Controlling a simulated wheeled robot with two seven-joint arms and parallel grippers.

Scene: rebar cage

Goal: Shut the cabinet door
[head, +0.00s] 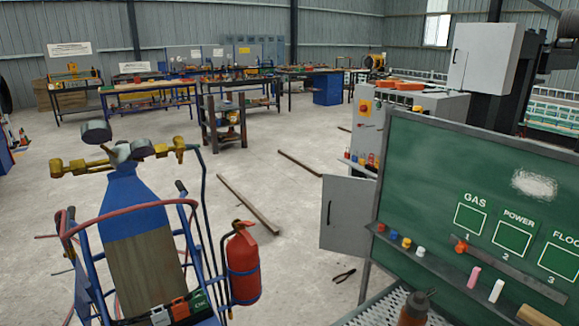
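A grey cabinet door (346,222) with a dark vertical handle near its left edge stands low behind the left edge of the green board (425,170). It appears to be swung open. Its right side and hinge are hidden by the board, and I cannot see the cabinet's inside. A grey control cabinet (425,100) with a yellow-and-red switch stands just above and behind it. A second light grey panel (485,58) with a dark handle is mounted high at the upper right; I cannot tell whether it is open. Neither of my grippers is in view.
A cart with a blue gas cylinder (130,195) and a red fire extinguisher (243,262) stands at front left. Bars (248,205) and pliers (344,275) lie on the floor. A perforated bench (380,310) is at front right. Floor between cart and door is mostly free.

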